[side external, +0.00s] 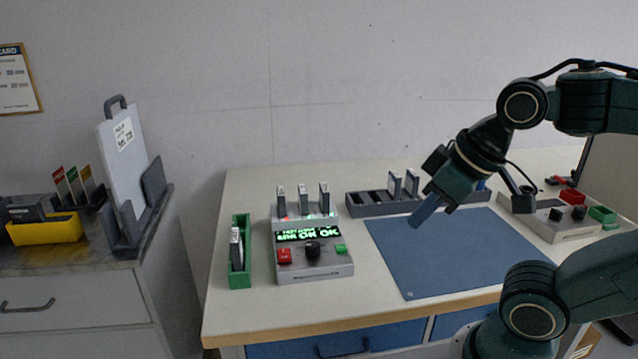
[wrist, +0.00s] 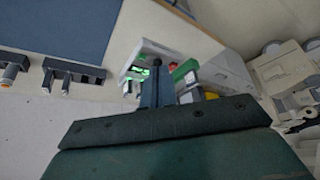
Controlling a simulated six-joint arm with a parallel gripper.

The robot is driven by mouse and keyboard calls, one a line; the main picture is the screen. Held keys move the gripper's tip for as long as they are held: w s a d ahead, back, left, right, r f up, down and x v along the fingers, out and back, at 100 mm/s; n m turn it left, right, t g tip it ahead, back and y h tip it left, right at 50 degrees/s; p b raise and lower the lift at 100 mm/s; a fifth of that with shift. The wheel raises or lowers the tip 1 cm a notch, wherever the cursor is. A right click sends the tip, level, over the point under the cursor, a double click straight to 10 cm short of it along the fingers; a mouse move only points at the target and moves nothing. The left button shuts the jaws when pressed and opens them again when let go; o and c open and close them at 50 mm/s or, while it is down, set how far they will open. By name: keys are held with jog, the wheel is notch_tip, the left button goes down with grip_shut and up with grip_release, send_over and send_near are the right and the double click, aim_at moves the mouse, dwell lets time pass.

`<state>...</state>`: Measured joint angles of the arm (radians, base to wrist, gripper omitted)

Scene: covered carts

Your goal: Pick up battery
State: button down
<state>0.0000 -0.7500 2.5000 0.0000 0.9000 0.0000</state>
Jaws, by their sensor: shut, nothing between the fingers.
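My gripper (side external: 416,222) is shut and empty above the blue mat (side external: 447,252) in the side external view. Several small grey-white upright pieces look like batteries. Three stand in the tester (side external: 313,262) with the green lit display, one of them the middle battery (side external: 303,198). One battery (side external: 236,247) stands in the green tray (side external: 240,279). Two more, one of them this battery (side external: 394,185), stand in the dark slotted rack (side external: 370,205). In the wrist view the shut fingers (wrist: 157,62) overlap the view of the tester (wrist: 143,58), well apart from it.
A second grey device (side external: 546,228) stands right of the mat. A cabinet (side external: 85,270) at the left carries a yellow bin (side external: 46,231) and an upright white board (side external: 122,165). The mat's surface is clear.

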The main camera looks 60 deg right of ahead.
jog(key=c, duration=0.5)
grip_release()
jog(key=w+d+r+n+g, duration=0.15)
jog(key=w+r, duration=0.25)
jog(key=w, duration=0.6)
jog(key=w+d+r+n+g, duration=0.1)
jog(key=w+d+r+n, duration=0.2)
jog(key=w, duration=0.7)
jog(key=w+d+f+n+g, duration=0.1)
jog(key=w+d+f, duration=0.1)
jog(key=w, duration=0.3)
jog(key=w+d+f+n+g, duration=0.1)
jog(key=w+d+f+n, duration=0.1)
jog(key=w, duration=0.4)
jog(key=w+d+f+n+g, duration=0.1)
jog(key=w+d+f, duration=0.1)
jog(key=w, duration=0.4)
jog(key=shift+w+f+n, duration=0.15)
jog(key=shift+f+n, duration=0.1)
jog(key=shift+f, duration=0.65)
